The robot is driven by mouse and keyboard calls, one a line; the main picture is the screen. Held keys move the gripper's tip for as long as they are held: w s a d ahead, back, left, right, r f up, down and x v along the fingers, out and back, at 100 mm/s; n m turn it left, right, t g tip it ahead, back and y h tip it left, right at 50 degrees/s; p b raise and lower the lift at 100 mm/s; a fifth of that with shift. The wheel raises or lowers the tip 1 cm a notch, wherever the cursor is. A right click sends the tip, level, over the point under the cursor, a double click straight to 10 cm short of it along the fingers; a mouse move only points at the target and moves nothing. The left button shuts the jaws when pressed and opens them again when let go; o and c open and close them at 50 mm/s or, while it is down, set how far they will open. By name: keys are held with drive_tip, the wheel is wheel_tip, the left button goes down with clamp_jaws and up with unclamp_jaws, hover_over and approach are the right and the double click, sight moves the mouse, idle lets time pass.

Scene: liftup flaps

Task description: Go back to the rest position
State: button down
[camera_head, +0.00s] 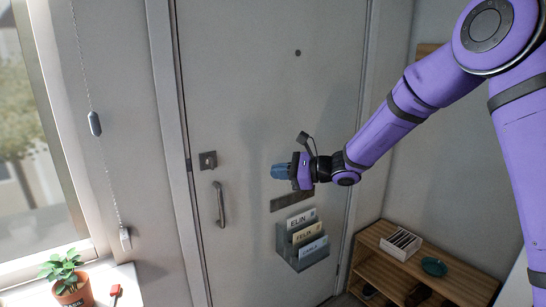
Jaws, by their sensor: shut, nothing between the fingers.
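My gripper (281,171) is at the end of my purple arm, in front of the grey door (260,90) near the middle of the view. Its blue fingers point left and are shut with nothing between them. Below it a dark slot plate (292,201) is on the door. Under that hangs a grey holder (312,258) with several name cards; ELIN (300,218) and FELIX (307,234) can be read. Whether the gripper touches the door cannot be told.
The door handle (219,204) and lock (207,160) are left of my gripper. A wooden shelf (455,277) with a white rack (401,243) and a green dish (434,267) stands at lower right. A potted plant (73,290) stands by the window at lower left.

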drive_tip(key=s+d+r+n+g+h, duration=0.25)
drive_tip(key=s+d+r+n, duration=0.25)
drive_tip(key=s, duration=0.4)
drive_tip(key=s+d+r+n+g+h, duration=0.1)
drive_tip(key=s+d+r+n+h, duration=0.35)
drive_tip(key=s, duration=0.55)
drive_tip(key=s+d+r+n+t+h, duration=0.1)
drive_tip(key=s+d+n+t+h, duration=0.3)
drive_tip(key=s+d, duration=1.5)
drive_tip(key=n+h, duration=0.2)
drive_tip(key=h, duration=0.2)
drive_tip(key=shift+s+r+n, duration=0.35)
drive_tip(key=shift+s, duration=0.05)
drive_tip(key=shift+d, duration=0.1)
